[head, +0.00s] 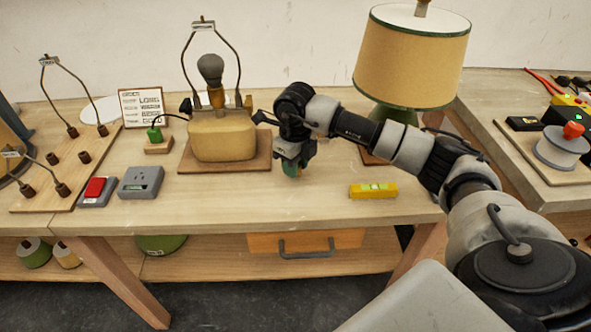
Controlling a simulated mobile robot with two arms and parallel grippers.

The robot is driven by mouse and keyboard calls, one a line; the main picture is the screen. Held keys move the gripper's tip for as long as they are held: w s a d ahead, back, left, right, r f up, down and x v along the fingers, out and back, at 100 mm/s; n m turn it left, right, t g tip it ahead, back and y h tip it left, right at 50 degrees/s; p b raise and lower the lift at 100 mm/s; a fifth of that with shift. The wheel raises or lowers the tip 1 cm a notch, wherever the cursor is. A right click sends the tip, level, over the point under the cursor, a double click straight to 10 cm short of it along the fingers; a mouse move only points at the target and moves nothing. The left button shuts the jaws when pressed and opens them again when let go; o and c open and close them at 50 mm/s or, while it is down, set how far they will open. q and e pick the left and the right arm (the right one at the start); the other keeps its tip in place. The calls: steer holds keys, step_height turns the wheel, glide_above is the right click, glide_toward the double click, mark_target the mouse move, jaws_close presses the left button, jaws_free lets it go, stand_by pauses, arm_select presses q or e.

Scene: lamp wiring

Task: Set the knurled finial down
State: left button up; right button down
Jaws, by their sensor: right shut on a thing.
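My right gripper (292,166) is over the front middle of the workbench, pointing down, just right of the lamp base's wooden board. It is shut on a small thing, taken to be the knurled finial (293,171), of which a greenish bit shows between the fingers. The fingers hide most of it, and I cannot tell whether it touches the bench top. The tan lamp base (222,138) stands left of the gripper with a grey bulb (211,68) and a wire harp (240,70) above it. My left gripper is not in view.
A yellow level (373,191) lies right of the gripper. A shaded lamp (412,62) stands behind my right arm. A grey outlet box (141,181), a red switch (95,188) and a board of harps (90,165) are at left. Bench front is bare between outlet box and level.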

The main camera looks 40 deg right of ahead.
step_height(320, 180, down, 2)
steer(key=shift+f, duration=0.1)
steer(key=shift+f, duration=0.2)
steer(key=c, duration=0.8)
jaws_free()
steer(key=shift+c, duration=0.2)
steer(key=shift+r, duration=0.1)
steer(key=shift+r, duration=0.15)
step_height(320, 180, up, 12)
